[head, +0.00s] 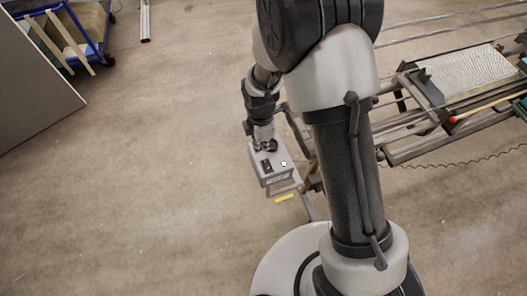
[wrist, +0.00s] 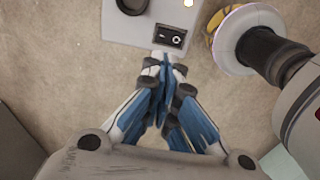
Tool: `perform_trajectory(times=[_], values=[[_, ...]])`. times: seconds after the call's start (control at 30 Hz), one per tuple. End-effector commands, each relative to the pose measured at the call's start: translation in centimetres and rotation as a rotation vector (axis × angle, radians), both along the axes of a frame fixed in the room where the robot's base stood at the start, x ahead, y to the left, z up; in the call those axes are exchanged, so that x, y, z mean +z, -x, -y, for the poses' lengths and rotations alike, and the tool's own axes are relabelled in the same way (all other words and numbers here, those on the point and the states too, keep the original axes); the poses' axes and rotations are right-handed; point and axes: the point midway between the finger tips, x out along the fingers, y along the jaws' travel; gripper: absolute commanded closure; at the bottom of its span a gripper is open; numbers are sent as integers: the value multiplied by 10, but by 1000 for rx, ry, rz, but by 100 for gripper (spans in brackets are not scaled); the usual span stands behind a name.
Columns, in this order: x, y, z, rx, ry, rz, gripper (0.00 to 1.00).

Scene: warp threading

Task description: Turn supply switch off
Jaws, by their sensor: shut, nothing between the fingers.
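The supply unit is a pale grey box (head: 277,166) left of my arm's column in the head view, with dark controls on its top face. In the wrist view its grey face (wrist: 120,27) shows at the top, with a black rocker switch (wrist: 170,37), a round black knob and a lit yellowish lamp (wrist: 187,3). My gripper (wrist: 160,57) is shut and empty, its blue and white fingers together just below the switch. Whether the tips touch the switch's edge I cannot tell. In the head view my gripper (head: 266,146) is over the box's far end, its fingertips unclear.
A loom-like frame with a pale threaded panel (head: 472,76) stands at the right. A blue cart (head: 98,45) and a grey panel (head: 30,85) are at the upper left. A yellow strip (head: 284,198) shows below the box. The floor on the left is clear.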

Motion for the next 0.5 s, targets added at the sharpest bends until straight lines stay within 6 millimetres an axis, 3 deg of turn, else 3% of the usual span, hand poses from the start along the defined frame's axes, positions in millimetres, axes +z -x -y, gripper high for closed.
perform_trajectory(times=[0.03,0.2,0.5], values=[[12,-2,-1,0,-1,3,100],[32,-5,-1,0,-1,2,100],[37,-5,-2,0,0,-1,100]])
